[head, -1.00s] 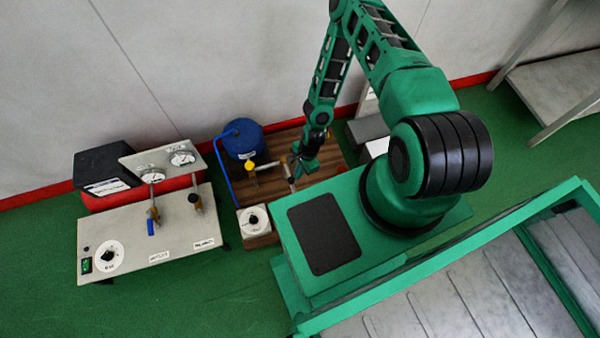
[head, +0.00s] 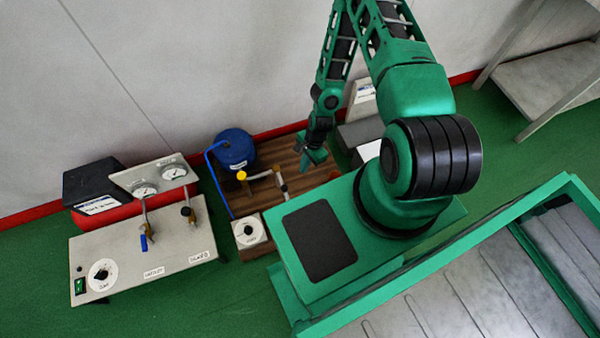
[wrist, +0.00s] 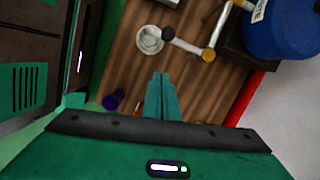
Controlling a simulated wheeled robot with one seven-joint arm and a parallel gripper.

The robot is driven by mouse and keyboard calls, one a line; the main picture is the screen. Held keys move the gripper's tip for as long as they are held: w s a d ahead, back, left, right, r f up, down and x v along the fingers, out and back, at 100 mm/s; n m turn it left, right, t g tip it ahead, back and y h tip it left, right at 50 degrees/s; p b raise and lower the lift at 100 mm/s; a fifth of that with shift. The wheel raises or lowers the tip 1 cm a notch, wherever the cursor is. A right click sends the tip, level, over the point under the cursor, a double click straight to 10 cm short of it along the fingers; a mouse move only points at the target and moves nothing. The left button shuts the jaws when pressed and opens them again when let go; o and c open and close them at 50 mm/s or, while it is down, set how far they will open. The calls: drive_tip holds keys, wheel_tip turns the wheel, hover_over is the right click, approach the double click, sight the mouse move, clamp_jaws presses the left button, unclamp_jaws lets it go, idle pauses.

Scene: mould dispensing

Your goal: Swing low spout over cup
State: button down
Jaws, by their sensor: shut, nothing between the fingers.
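The low spout is a thin pipe (head: 263,173) running right from a yellow-capped fitting (head: 242,176) beside the blue tank (head: 234,150). In the wrist view the spout (wrist: 188,44) ends in a dark tip at the right rim of a pale round cup (wrist: 149,40). Whether the tip is fully over the opening I cannot tell. In the head view I cannot make out the cup clearly. My gripper (head: 314,162) is shut and empty, right of the spout's end. In the wrist view its fingers (wrist: 161,82) point toward the cup, apart from it and the spout.
The wooden board (head: 290,155) carries these things. A dial box (head: 249,231) stands at its front. Left is a grey panel (head: 140,250) with gauges and valves. A small purple thing (wrist: 113,101) lies near my fingers. The wall (head: 200,60) is close behind.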

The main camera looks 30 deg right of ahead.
drive_tip(key=shift+v, duration=1.1)
drive_tip(key=w+d+r+n+h, duration=0.15)
drive_tip(key=d+r, duration=0.35)
drive_tip(key=r, duration=0.6)
drive_tip(key=w+d+r+n+h, duration=0.1)
drive_tip(key=d+r+n, duration=0.2)
drive_tip(key=d+r, duration=0.55)
drive_tip(key=w+d+r+n+h, duration=0.1)
drive_tip(key=d+r+n, duration=0.1)
drive_tip(key=r, duration=1.1)
drive_tip(key=s+d+r+n, duration=0.1)
drive_tip(key=s+r, duration=0.3)
drive_tip(key=r, duration=0.3)
drive_tip(key=s+d+r, duration=0.1)
drive_tip(key=s+r, duration=0.2)
drive_tip(key=r, duration=0.5)
drive_tip(key=s+a+r+n, duration=0.2)
drive_tip(key=s+a+r, duration=0.1)
drive_tip(key=s+r, duration=0.6)
drive_tip(key=s+y, duration=0.1)
drive_tip(key=s, duration=0.3)
drive_tip(key=shift+s+r, duration=0.3)
drive_tip(key=shift+r, duration=0.05)
drive_tip(key=shift+n, duration=0.25)
